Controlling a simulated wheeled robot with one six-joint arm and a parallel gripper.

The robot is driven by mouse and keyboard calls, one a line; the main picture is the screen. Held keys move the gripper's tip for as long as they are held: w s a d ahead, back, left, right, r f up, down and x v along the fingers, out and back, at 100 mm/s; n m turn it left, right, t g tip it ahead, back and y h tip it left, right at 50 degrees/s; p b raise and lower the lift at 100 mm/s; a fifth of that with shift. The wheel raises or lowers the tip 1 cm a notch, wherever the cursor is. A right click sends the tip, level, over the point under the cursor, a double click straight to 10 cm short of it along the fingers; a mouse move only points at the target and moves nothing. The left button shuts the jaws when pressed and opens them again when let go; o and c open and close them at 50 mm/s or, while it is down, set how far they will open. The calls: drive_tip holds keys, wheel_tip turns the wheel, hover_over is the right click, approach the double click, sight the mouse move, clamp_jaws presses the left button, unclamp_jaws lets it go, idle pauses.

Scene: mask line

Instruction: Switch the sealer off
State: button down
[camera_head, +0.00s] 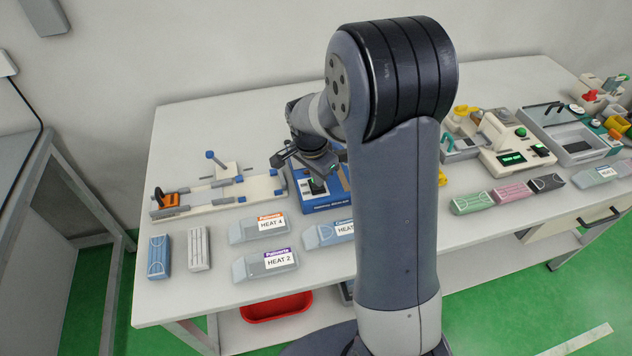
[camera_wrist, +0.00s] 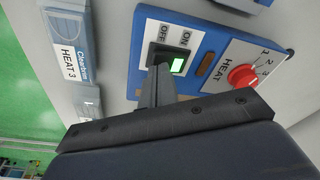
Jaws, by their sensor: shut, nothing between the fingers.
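The blue sealer (camera_head: 323,206) stands on the white table in the head view, partly behind my arm. In the wrist view its panel (camera_wrist: 208,45) carries a black rocker switch (camera_wrist: 158,51) between OFF and ON labels. The switch's ON side glows green (camera_wrist: 178,65). A red HEAT knob (camera_wrist: 242,77) sits to the right. My gripper (camera_wrist: 160,72) is shut and empty, its fingertips over the OFF side of the switch, hiding part of it. I cannot tell whether they touch it.
Boxes labelled HEAT 4 (camera_head: 258,229), HEAT 2 (camera_head: 266,264) and HEAT 3 (camera_wrist: 68,40) lie near the sealer. A jig with an orange clamp (camera_head: 166,199) is to its left. A cream machine with a green button (camera_head: 515,143) stands to the right.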

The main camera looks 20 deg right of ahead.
drive_tip(key=shift+f+b, duration=0.35)
drive_tip(key=shift+f, duration=0.15)
drive_tip(key=shift+r, duration=0.1)
drive_tip(key=shift+r+p, duration=2.3)
drive_tip(key=shift+r, duration=1.2)
drive_tip(key=shift+f, duration=0.15)
wheel_tip(320, 180, down, 7)
drive_tip(key=b, duration=0.4)
drive_tip(key=shift+b, duration=0.4)
drive_tip(key=shift+r, duration=0.2)
